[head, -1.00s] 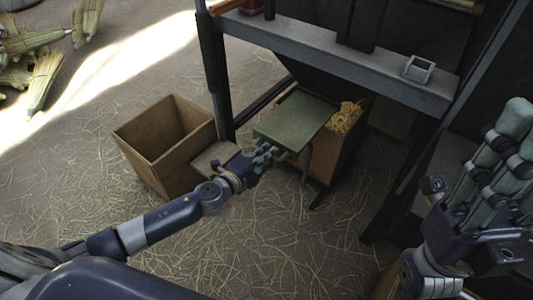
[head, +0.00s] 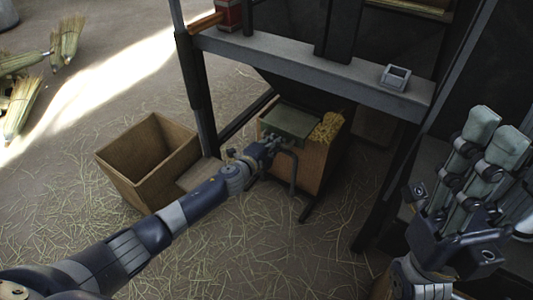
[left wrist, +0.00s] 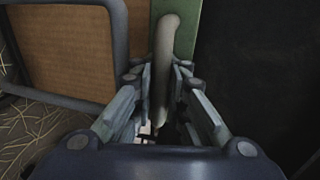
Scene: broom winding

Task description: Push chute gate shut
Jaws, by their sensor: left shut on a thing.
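The chute gate (head: 290,122) is a flat green plate lying over the top of a wooden chute box (head: 312,172) under the dark frame. Its green edge also shows in the left wrist view (left wrist: 186,38). My left gripper (head: 268,148) is at the plate's near edge. In the left wrist view its fingers (left wrist: 165,108) are shut around a pale rounded handle (left wrist: 167,45).
Yellow straw (head: 328,127) shows beside the plate. An empty wooden bin (head: 150,165) stands left of the chute. A grey beam (head: 300,72) with a small grey box (head: 395,77) crosses above. Brooms (head: 20,105) lie at far left. The straw-strewn floor in front is open.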

